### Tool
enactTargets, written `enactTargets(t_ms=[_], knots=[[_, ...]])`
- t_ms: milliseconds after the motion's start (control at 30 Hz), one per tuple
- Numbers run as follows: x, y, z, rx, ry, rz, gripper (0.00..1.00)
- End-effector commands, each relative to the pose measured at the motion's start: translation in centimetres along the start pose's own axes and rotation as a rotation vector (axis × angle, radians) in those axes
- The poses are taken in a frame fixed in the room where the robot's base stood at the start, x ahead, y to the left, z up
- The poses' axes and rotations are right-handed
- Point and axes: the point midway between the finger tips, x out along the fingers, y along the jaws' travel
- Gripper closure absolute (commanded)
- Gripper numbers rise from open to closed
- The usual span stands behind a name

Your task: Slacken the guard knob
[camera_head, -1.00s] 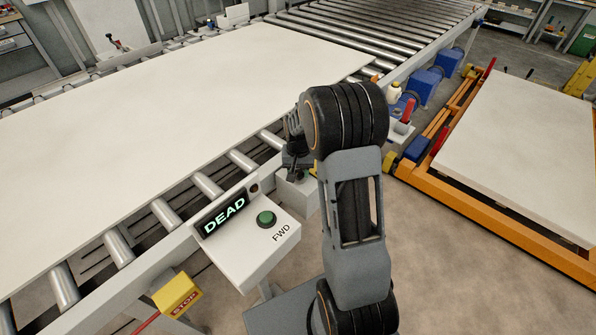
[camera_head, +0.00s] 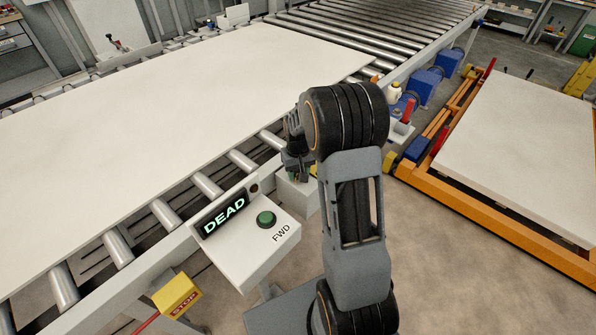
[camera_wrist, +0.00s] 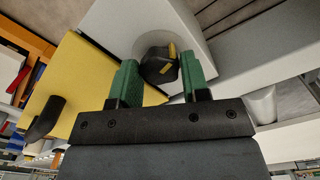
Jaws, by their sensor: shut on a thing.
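The guard knob (camera_wrist: 158,66) is a black knob with a yellow mark, seen in the wrist view on a white housing (camera_wrist: 113,22). My gripper (camera_wrist: 158,78) has its two green fingers on either side of the knob and is shut on it. In the head view my gripper (camera_head: 297,168) is small and dark beside the roller conveyor, over a pale box (camera_head: 294,190). The knob itself is hidden there by my gripper and arm.
A yellow panel (camera_wrist: 90,70) with a black handle (camera_wrist: 45,119) is close by on the left in the wrist view. In the head view, a control box (camera_head: 245,255) with a green button and a "DEAD" display stands near my arm. A white board (camera_head: 170,120) lies on the rollers.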

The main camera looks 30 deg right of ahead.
Motion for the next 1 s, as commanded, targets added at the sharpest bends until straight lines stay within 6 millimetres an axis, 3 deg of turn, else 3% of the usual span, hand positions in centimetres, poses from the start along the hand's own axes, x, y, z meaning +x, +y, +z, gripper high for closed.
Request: enactTargets(t_ms=[133, 167, 400, 767, 1000], knots=[[-0.1, 0.0, 0.0, 0.001, 0.001, 0.000, 0.81], [-0.1, 0.0, 0.0, 0.001, 0.001, 0.000, 0.56], [0.0, 0.0, 0.0, 0.001, 0.001, 0.000, 0.33], [-0.8, 0.0, -0.1, 0.001, 0.003, 0.000, 0.32], [-5.1, 0.0, -0.1, 0.001, 0.006, 0.001, 0.32]])
